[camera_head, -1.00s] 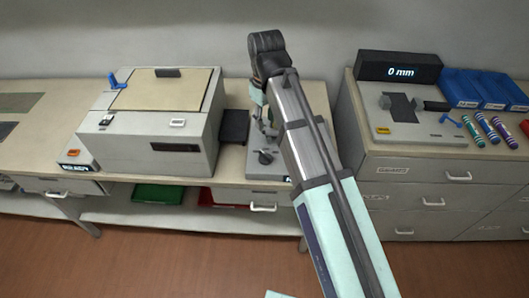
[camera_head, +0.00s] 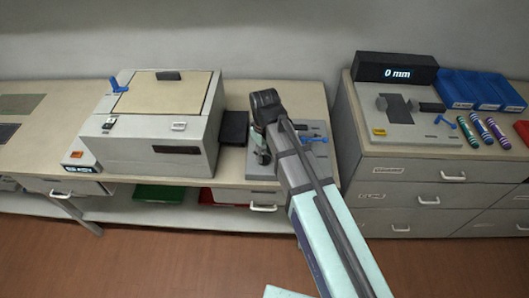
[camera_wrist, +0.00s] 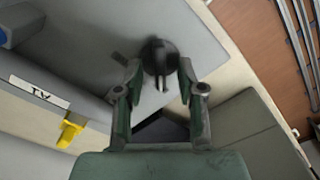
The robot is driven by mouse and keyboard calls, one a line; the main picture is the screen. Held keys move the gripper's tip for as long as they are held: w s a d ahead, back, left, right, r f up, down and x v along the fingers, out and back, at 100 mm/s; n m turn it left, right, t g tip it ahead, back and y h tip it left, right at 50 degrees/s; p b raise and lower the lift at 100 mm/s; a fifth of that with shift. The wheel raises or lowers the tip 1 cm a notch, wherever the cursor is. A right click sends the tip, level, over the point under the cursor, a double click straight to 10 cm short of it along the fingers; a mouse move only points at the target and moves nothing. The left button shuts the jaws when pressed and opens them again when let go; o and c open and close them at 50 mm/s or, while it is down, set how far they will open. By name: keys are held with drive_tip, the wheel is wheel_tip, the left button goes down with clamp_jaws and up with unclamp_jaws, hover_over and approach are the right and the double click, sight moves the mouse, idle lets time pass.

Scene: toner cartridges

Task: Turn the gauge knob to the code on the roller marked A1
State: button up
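A dark round knob (camera_wrist: 158,58) with a pointer stands on a grey panel in the wrist view. My gripper (camera_wrist: 159,74) is open, its two green fingers either side of the knob's near edge; contact cannot be told. In the head view my gripper (camera_head: 261,158) is over the grey device (camera_head: 318,127) on the middle bench, and my arm hides much of that device. Several banded rollers, one teal (camera_head: 466,130) and purple ones (camera_head: 481,129), lie on the right cabinet. Their markings are too small to read.
A printer-like box (camera_head: 160,125) stands left of the device. On the right cabinet (camera_head: 420,155), a black display (camera_head: 397,68) reads 0 mm above a grey unit with a blue lever (camera_head: 446,121). Blue bins (camera_head: 490,88) stand behind the rollers. A yellow part (camera_wrist: 69,133) shows near a label.

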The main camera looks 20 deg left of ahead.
drive_tip(key=shift+f, duration=0.5)
clamp_jaws()
drive_tip(key=shift+m, duration=0.3)
drive_tip(key=m, duration=0.3)
drive_tip(key=shift+m, duration=2.5)
